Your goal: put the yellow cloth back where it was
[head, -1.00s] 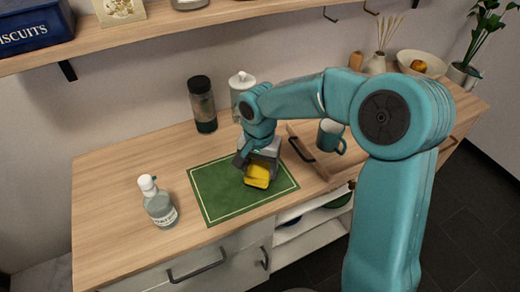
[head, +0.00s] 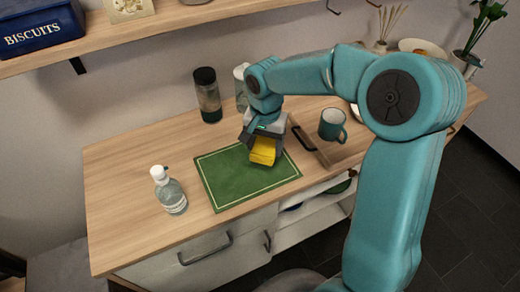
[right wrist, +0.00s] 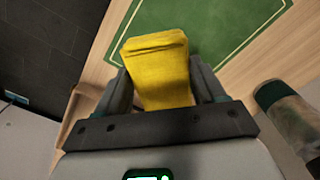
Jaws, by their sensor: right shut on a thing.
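The yellow cloth (head: 262,152) is a folded, soft block, held in my right gripper (head: 264,139). It shows over the back right part of the green mat (head: 235,182), seemingly a little above it; the exact gap is hard to tell. In the right wrist view the cloth (right wrist: 158,65) sits between the two fingers of my right gripper (right wrist: 162,88), with the green mat (right wrist: 205,25) beyond it. My left gripper is not in view.
A clear pump bottle (head: 169,192) stands left of the mat. A dark-lidded jar (head: 208,97) and a pale canister (head: 240,85), partly hidden by my arm, stand behind. A teal mug (head: 332,125) stands right, by a tray with a dark handle (head: 301,138).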

